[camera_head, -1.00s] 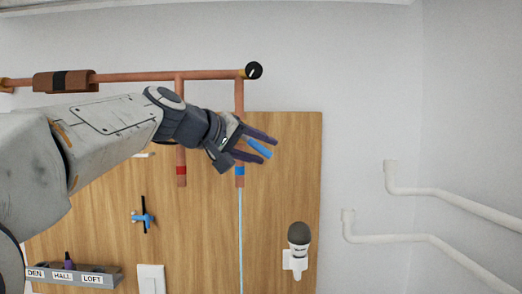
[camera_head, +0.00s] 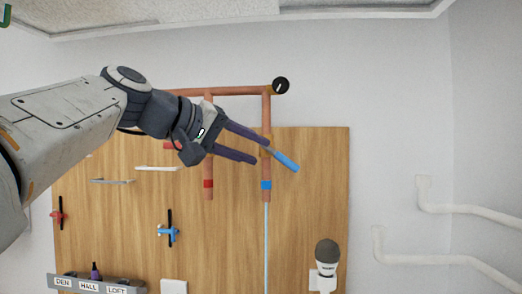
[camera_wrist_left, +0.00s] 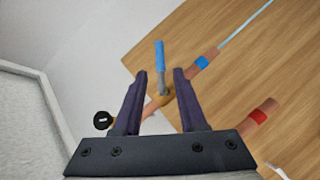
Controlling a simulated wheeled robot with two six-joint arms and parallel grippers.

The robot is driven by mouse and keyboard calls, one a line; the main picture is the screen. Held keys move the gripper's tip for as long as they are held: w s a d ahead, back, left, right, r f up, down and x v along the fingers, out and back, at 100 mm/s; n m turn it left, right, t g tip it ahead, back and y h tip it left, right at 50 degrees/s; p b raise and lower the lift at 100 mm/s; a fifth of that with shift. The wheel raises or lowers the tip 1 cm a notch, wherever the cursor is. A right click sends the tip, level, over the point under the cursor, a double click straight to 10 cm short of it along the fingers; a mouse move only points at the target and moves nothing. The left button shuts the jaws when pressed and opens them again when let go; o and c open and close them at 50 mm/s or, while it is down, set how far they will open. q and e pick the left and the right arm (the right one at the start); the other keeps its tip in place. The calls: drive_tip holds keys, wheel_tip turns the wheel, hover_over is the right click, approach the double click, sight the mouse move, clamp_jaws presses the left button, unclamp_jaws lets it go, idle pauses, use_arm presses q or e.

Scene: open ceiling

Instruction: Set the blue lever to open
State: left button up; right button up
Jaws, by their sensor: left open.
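The blue lever (camera_head: 286,160) is on the right-hand vertical copper pipe (camera_head: 267,115), above its blue band (camera_head: 266,185). Its handle slants down to the right, diagonal to the pipe. It also shows in the left wrist view (camera_wrist_left: 159,54), its base on the valve body. My left gripper (camera_head: 261,151) is open and empty, just left of the handle in the head view. In the wrist view its fingertips (camera_wrist_left: 160,74) flank the lever with gaps on both sides, and the handle's end reaches beyond them. My right gripper is not in view.
A left-hand copper pipe with a red band (camera_head: 208,184) runs beside it. A black round gauge (camera_head: 281,86) sits at the upper corner. A small blue tap handle (camera_head: 168,232) and a grey lamp (camera_head: 327,252) are lower. The wall right of the board is clear down to white pipes.

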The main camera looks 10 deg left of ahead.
use_arm(q)
drive_tip(key=shift+d+r+m, duration=0.15)
drive_tip(key=shift+d+m, duration=0.05)
drive_tip(key=shift+m, duration=0.1)
clamp_jaws()
drive_tip(key=s+d+r+m+g+y+p, duration=0.1)
drive_tip(key=s+r+m+y+p, duration=0.2)
drive_tip(key=m, duration=0.6)
drive_tip(key=d+r+m+g+y+p, duration=0.1)
drive_tip(key=d+r+m+p, duration=0.15)
drive_tip(key=m+p, duration=0.45)
drive_tip(key=s+d+r+m+g+y+p, duration=0.1)
drive_tip(key=s+r+m+y+p, duration=0.15)
drive_tip(key=m, duration=0.95)
drive_tip(key=b, duration=0.2)
approach(294, 164)
wheel_tip(294, 164, down, 3)
drive_tip(key=d, duration=0.3)
drive_tip(key=w, duration=0.1)
drive_tip(key=w+a+p, duration=0.1)
drive_tip(key=shift+w+a+f+h, duration=0.15)
drive_tip(key=shift+w+f+h, duration=0.15)
drive_tip(key=shift+f+h, duration=0.1)
drive_tip(key=shift+w+a+f, duration=0.2)
drive_tip(key=shift+w+f, duration=0.15)
drive_tip(key=shift+w, duration=0.15)
drive_tip(key=shift+p, duration=0.35)
